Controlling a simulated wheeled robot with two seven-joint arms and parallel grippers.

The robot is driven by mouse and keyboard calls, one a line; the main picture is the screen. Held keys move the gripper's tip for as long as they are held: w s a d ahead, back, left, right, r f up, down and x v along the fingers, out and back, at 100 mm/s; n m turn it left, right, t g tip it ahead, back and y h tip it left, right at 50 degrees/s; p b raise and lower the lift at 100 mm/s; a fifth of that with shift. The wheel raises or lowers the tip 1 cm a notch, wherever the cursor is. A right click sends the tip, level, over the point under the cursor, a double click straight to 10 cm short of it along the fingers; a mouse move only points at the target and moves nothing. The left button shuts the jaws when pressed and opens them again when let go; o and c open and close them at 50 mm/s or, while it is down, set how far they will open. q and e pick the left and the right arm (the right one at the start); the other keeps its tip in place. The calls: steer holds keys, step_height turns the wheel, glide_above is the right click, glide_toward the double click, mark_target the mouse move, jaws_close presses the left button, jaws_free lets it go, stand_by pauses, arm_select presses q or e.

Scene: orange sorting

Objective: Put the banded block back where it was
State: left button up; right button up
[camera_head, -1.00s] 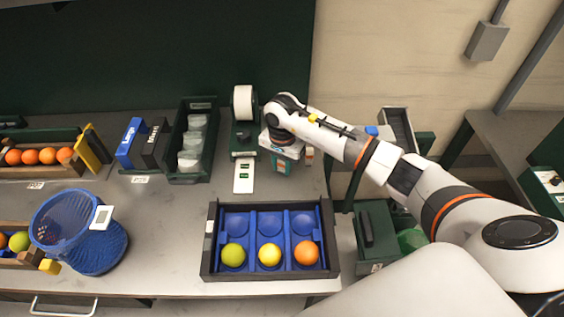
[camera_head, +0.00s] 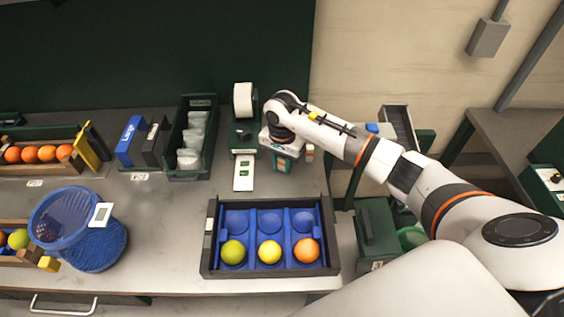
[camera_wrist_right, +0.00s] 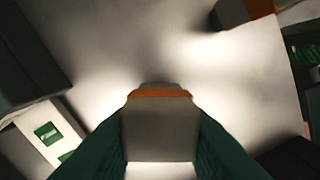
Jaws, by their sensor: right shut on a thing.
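The banded block (camera_wrist_right: 160,130) is grey with an orange band near its far end. In the right wrist view it sits between the two green fingers of my right gripper (camera_wrist_right: 160,145), which is shut on it. In the head view my right gripper (camera_head: 284,164) points down over the back right part of the table, right of the white card with green marks (camera_head: 244,173). I cannot tell whether the block touches the table. My left gripper is not in view.
A dark tray (camera_head: 206,240) with blue pockets holds a green, a yellow and an orange fruit in front. A label roll (camera_head: 243,100) and a dark green bin (camera_head: 172,150) of packets stand left of the gripper. A blue basket (camera_head: 100,245) is at left. A small pale and orange item (camera_head: 309,152) is close right.

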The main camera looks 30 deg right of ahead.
steer(key=shift+f+b, duration=0.4)
steer(key=shift+f, duration=0.05)
steer(key=o, duration=1.5)
steer(key=shift+c, duration=0.2)
steer(key=shift+r+p, duration=2.15)
steer(key=shift+r, duration=1.9)
